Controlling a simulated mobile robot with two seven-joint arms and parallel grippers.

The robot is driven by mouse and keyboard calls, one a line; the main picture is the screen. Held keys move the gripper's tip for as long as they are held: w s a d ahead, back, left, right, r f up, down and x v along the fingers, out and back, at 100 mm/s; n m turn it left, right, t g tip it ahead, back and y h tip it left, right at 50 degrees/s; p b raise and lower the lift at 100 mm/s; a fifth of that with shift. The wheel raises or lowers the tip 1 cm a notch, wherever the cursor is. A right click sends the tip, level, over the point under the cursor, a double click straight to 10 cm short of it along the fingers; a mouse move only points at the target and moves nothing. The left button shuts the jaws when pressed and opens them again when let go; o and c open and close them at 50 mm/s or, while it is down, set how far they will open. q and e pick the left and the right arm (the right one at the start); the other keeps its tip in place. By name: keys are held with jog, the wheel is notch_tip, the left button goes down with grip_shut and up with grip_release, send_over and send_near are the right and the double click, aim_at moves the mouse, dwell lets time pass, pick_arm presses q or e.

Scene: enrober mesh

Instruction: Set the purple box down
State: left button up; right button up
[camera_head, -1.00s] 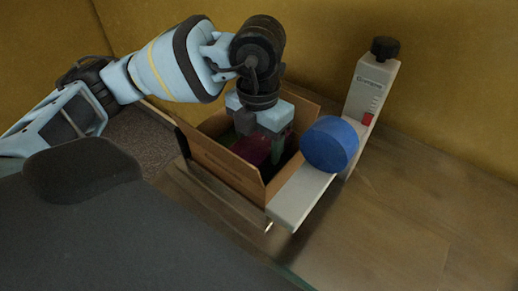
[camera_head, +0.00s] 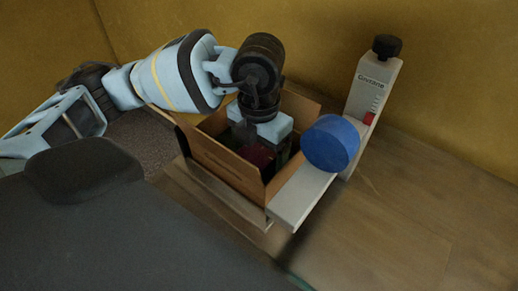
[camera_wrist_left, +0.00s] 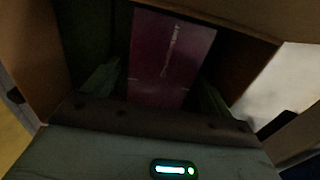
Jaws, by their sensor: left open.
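The purple box (camera_wrist_left: 172,58) stands in an open cardboard box, seen from above in the left wrist view; in the head view only a small dark magenta patch of it (camera_head: 259,156) shows. My left gripper (camera_head: 263,147) reaches down into the cardboard box (camera_head: 226,165) from above. Its fingers are open, one on each side of the purple box in the wrist view. I cannot tell whether either finger touches it. The underside of the purple box is hidden. My right gripper is not in view.
A blue round piece (camera_head: 331,143) sits on a pale device arm (camera_head: 301,198) right beside the cardboard box. A pale upright post (camera_head: 371,88) with a black knob and a red button stands behind it. The wooden surface (camera_head: 420,225) to the right is clear.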

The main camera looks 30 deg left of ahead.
aim_at(259, 152)
pick_arm(q)
notch_tip(259, 152, up, 12)
jog(key=p, duration=0.1)
jog(key=shift+r, duration=0.2)
dwell(0.5)
